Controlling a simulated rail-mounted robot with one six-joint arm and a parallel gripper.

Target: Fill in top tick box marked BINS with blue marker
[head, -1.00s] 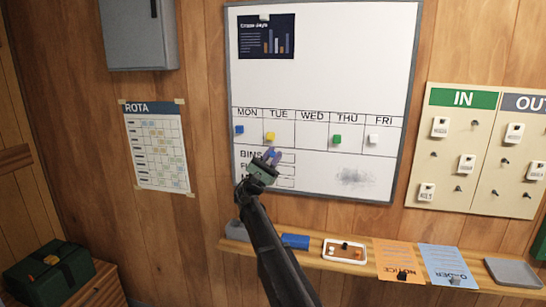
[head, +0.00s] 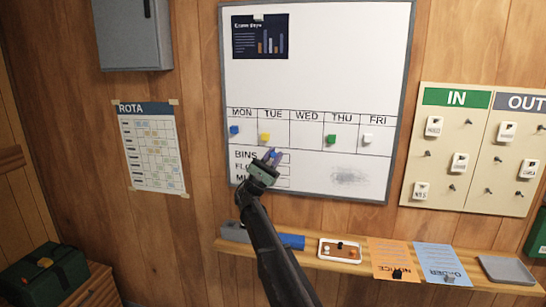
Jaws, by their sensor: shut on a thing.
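The whiteboard (head: 320,85) hangs on the wood wall. Its lower left holds a list with the labels BINS (head: 245,154), one starting FLO, and a third partly hidden one. Boxes stand to the right of the labels. My gripper (head: 268,161) is in front of this list, right of BINS, shut on the blue marker (head: 273,154). Only a short blue and purple-grey part of the marker shows. My gripper and arm hide part of the boxes. I cannot tell whether the marker's tip touches the board or whether the top box holds any ink.
Coloured magnets sit under the day headings, the yellow one (head: 265,137) just above my gripper. A grey smudge (head: 349,176) is at the board's lower right. Below runs a shelf (head: 460,284) with a blue eraser-like block (head: 292,241), a small tray (head: 323,245) and papers.

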